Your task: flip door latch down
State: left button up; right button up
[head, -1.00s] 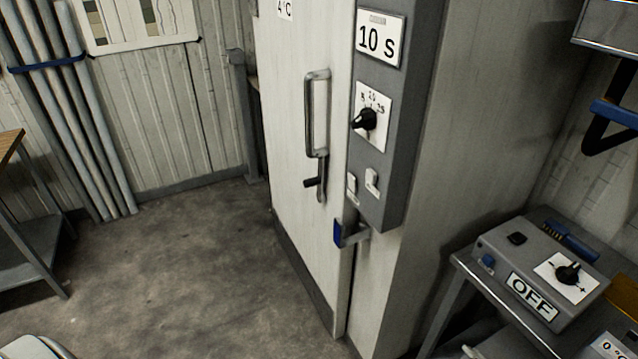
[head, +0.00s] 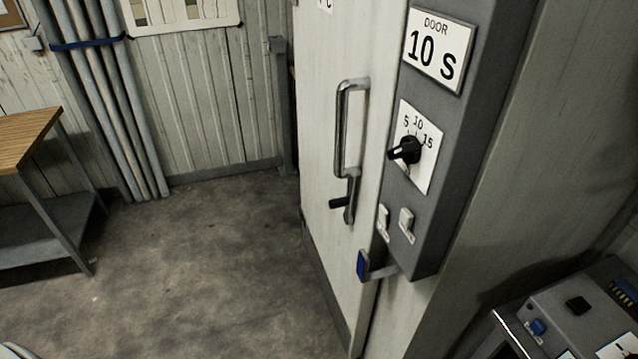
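The pale cabinet door (head: 325,150) stands in the middle of the head view and looks shut. A metal pull handle (head: 341,128) is fixed upright near its right edge. Just below the handle is a small lever with a dark grip (head: 339,203), its grip pointing left. Lower down, a grey bracket with a blue end (head: 363,266) sticks out at the door's edge. I cannot tell for certain which of these is the door latch. Neither of my grippers shows in the view.
A grey control box (head: 455,120) with a "DOOR 10 S" label, a black dial (head: 405,150) and two light switches juts out right of the door. A grey device (head: 580,310) sits at lower right. A wooden-topped table (head: 25,140) stands left. The floor (head: 200,270) before the door is clear.

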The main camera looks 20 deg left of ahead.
aim_at(347, 201)
jog(key=i+l+u, duration=0.15)
jog(key=i+u, duration=0.25)
jog(key=i+l+u, duration=0.25)
jog(key=i+u, duration=0.15)
jog(key=j+z, duration=0.1)
jog(key=j, duration=0.15)
